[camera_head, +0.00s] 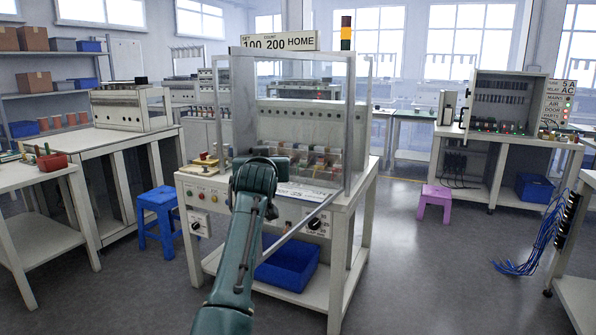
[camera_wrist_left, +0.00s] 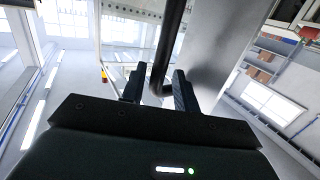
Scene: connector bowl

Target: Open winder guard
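The winder (camera_head: 277,208) stands in the middle of the head view, under a sign reading 100 200 HOME. Its clear guard (camera_head: 290,85) has a pale frame. A slanting lower rail (camera_head: 308,222) juts out in front of the bench, so the guard looks partly swung out. My left gripper (camera_head: 258,165) is at the guard's front left; my own wrist hides its fingers there. My right gripper is out of view.
A blue stool (camera_head: 158,215) stands left of the winder and a blue bin (camera_head: 288,264) sits on its lower shelf. A purple stool (camera_head: 434,202) stands to the right. A rack with blue cables (camera_head: 545,240) is at the far right.

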